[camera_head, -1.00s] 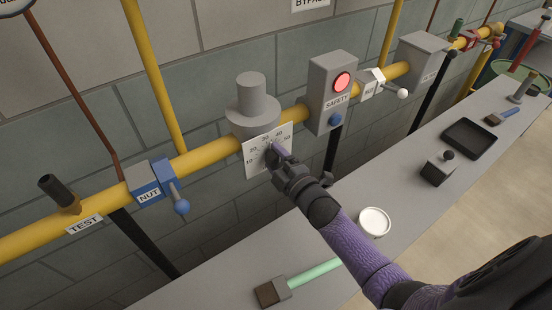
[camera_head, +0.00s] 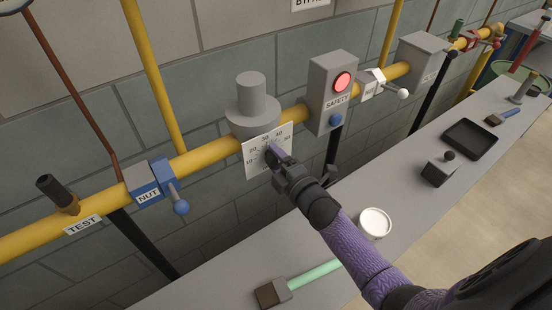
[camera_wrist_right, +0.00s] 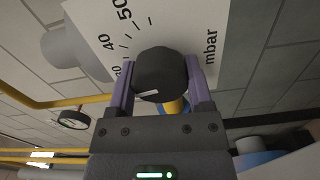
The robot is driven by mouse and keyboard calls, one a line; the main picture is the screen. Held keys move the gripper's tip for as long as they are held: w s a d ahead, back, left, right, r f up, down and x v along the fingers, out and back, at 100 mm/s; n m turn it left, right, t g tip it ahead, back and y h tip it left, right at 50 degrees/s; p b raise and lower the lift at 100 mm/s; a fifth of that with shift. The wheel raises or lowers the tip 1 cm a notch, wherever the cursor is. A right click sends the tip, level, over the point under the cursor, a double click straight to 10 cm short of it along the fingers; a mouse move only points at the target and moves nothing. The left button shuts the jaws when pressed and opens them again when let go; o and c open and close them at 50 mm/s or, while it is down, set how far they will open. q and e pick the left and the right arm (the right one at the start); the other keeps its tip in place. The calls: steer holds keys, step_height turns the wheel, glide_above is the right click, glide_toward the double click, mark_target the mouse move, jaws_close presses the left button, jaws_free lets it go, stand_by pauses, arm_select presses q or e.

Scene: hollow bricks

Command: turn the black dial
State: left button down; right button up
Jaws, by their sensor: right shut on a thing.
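The black dial (camera_wrist_right: 160,75) sits in front of a white scale plate (camera_wrist_right: 190,25) marked with numbers and "mbar" in the right wrist view. In the head view the scale plate (camera_head: 252,164) hangs below a grey regulator body (camera_head: 252,105) on the yellow pipe, and the dial is mostly hidden behind my gripper. My right gripper (camera_head: 276,156) reaches the plate from the lower right. In the wrist view its two purple fingers (camera_wrist_right: 160,88) stand on either side of the dial, shut on it. A white mark shows on the dial's lower edge. My left gripper is not in view.
A grey box with a red lamp, labelled SAFETY (camera_head: 333,92), stands right of the regulator. A blue NUT valve (camera_head: 150,182) is at left. The grey bench (camera_head: 215,285) below carries a white round tub (camera_head: 374,222), a green-handled brush (camera_head: 300,282) and a black tray (camera_head: 469,139).

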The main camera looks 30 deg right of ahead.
steer(key=o, duration=1)
steer(key=shift+c, duration=0.2)
steer(key=o, duration=0.3)
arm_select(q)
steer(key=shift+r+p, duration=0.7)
arm_select(e)
steer(key=s, duration=0.3)
steer(key=s+d, duration=0.1)
steer(key=s, duration=0.6)
steer(key=shift+d, duration=0.15)
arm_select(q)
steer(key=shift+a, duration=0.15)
